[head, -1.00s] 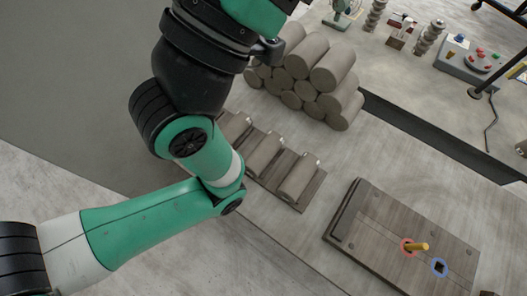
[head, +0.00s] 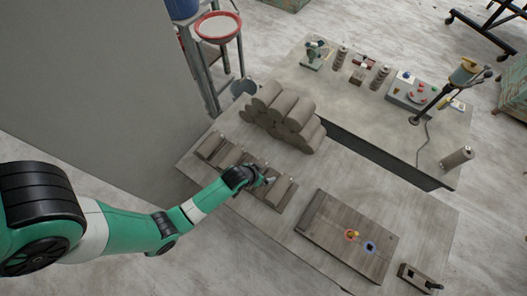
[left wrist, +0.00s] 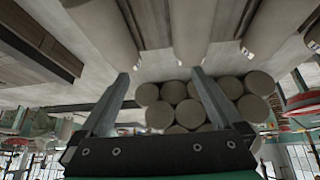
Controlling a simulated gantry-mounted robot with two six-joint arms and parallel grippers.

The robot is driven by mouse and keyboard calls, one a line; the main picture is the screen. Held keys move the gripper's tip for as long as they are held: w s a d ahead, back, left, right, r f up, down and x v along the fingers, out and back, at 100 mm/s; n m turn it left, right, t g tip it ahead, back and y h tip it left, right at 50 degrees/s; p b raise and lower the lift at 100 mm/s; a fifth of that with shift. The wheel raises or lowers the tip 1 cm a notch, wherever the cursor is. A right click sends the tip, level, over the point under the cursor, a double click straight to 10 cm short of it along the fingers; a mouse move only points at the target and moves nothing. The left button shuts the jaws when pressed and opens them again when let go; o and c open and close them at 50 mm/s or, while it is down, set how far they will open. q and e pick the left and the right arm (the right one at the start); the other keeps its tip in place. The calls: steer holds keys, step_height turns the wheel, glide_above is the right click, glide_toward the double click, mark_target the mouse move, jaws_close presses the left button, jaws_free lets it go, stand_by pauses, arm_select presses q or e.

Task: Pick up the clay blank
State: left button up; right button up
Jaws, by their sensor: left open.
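Grey clay blanks lie in a row on a slatted wooden rack; one blank (head: 281,192) is at its right end and another (head: 209,146) at its left end. My left gripper (head: 267,181) is over the rack, close to the right-end blank, and hides part of the row. In the left wrist view its two fingers (left wrist: 160,75) are apart with nothing held between them. There, one blank (left wrist: 190,30) stretches beyond the fingertips, slightly right of centre, with another (left wrist: 103,30) to its left. My right gripper is not in view.
A pile of grey clay cylinders (head: 284,115) stands just behind the rack. A wooden board (head: 335,232) with a small yellow peg and red and blue marks lies to the right. A second bench (head: 385,130) with tools is behind. The near bench is bare between rack and board.

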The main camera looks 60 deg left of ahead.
arm_select(q)
steer(key=s+r+g+p, duration=0.25)
steer(key=s+p, duration=0.25)
steer(key=s, duration=0.5)
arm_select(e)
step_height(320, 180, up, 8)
arm_select(q)
steer(key=shift+n, duration=0.4)
steer(key=b+x, duration=0.6)
steer(key=shift+w+d+f, duration=0.15)
steer(key=shift+w, duration=0.25)
steer(key=shift+w+f, duration=0.1)
steer(key=b+x, duration=0.3)
steer(key=b, duration=0.1)
steer(key=shift+f, duration=0.35)
steer(key=shift+w+a+f, duration=0.1)
steer(key=shift+a+f, duration=0.25)
steer(key=shift+f, duration=0.25)
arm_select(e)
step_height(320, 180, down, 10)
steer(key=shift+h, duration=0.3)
arm_select(q)
steer(key=shift+c, duration=0.3)
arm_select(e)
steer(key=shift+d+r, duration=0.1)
